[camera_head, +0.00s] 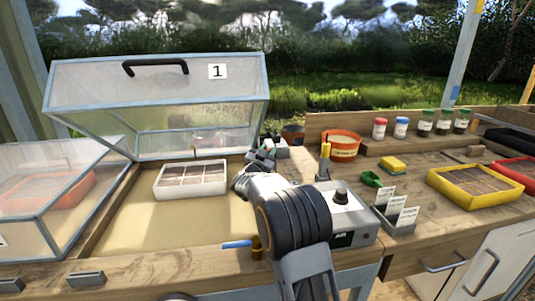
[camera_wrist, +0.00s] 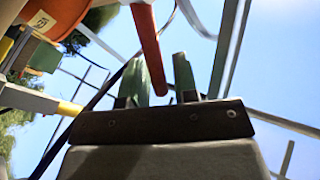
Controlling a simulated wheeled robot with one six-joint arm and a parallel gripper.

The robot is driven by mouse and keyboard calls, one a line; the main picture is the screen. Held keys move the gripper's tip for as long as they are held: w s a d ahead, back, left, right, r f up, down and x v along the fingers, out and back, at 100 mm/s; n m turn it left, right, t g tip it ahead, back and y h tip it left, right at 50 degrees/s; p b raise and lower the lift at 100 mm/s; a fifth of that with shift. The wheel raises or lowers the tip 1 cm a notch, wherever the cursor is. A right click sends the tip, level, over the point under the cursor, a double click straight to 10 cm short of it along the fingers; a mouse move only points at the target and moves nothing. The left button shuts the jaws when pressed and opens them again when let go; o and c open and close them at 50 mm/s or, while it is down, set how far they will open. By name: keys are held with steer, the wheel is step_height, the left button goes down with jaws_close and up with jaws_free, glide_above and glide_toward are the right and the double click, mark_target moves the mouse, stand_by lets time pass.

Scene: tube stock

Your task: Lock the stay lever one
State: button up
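The lid (camera_head: 160,95) marked 1 stands raised over the sand-floored frame. My gripper (camera_head: 262,156) is beside the lid's lower right corner, partly hidden by my arm. In the wrist view my gripper (camera_wrist: 160,78) has two green fingers standing apart. A red bar (camera_wrist: 146,45), perhaps the stay lever's handle, comes down from the top, and its end shows between the fingers; I cannot tell whether it touches them. A blue handle (camera_head: 237,244) on a brass mount sits at the frame's front edge. A yellow-handled lever (camera_head: 326,150) stands upright right of my gripper.
A white seed tray (camera_head: 190,179) lies inside the frame. A grey box with a black knob (camera_head: 341,196) is right of my arm. An orange pot (camera_head: 342,146), card holders (camera_head: 396,213) and a yellow tray (camera_head: 474,187) stand on the bench. Another glazed lid (camera_head: 60,190) is at left.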

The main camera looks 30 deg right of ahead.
steer(key=shift+o, duration=1.1)
steer(key=shift+d, duration=0.1)
steer(key=r+p+v, duration=0.1)
steer(key=r+v, duration=0.1)
steer(key=v, duration=1.1)
steer(key=shift+s+a+r, duration=0.2)
steer(key=shift+a, duration=0.05)
steer(key=shift+c, duration=0.3)
